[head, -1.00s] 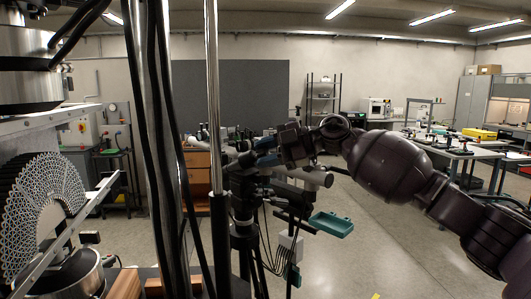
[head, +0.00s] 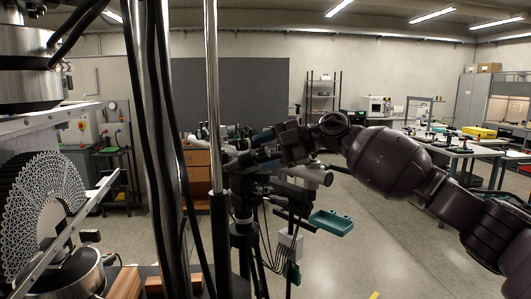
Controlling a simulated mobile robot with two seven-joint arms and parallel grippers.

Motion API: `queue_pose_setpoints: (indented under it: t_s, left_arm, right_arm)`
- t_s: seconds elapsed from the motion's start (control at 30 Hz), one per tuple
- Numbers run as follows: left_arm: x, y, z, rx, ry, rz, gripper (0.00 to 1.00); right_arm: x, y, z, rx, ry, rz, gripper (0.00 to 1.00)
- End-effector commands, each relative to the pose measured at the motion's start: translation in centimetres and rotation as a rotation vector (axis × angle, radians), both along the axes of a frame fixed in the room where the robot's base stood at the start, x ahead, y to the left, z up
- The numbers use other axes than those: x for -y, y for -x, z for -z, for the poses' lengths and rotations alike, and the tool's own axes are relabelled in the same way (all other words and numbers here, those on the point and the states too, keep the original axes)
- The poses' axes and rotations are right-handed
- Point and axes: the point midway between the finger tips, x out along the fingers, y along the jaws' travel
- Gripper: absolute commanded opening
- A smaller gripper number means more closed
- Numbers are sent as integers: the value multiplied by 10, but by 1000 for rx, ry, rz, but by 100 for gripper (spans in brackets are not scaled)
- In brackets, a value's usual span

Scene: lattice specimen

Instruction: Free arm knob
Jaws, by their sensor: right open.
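My right arm comes in from the right, and its dark gripper (head: 236,164) points left at the top of a black stand (head: 243,215). The gripper is open, with its fingertips close to the stand's head; I cannot tell whether they touch it. The stand carries dark and light cylindrical parts (head: 312,174) and hanging cables. The arm knob cannot be picked out clearly among these dark parts and may be hidden by the gripper. My left gripper is not in view.
A chrome and black post (head: 214,110) and thick black cables stand just left of the gripper. A lattice specimen (head: 40,205) sits in a test machine at the left. A teal tray (head: 331,223) juts out below my right forearm.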

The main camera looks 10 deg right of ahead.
Motion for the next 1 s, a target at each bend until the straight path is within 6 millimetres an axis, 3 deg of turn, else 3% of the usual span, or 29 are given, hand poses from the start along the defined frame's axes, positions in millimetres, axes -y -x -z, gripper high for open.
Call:
queue_pose_setpoints:
  t_s: [0.17,0.7,1.0]
  left_arm:
    - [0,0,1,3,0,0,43]
    - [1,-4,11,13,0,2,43]
    - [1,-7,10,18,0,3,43]
  right_arm:
    - [9,1,-2,0,0,1,61]
    - [89,18,-30,0,0,1,61]
    - [101,20,-35,0,0,0,61]
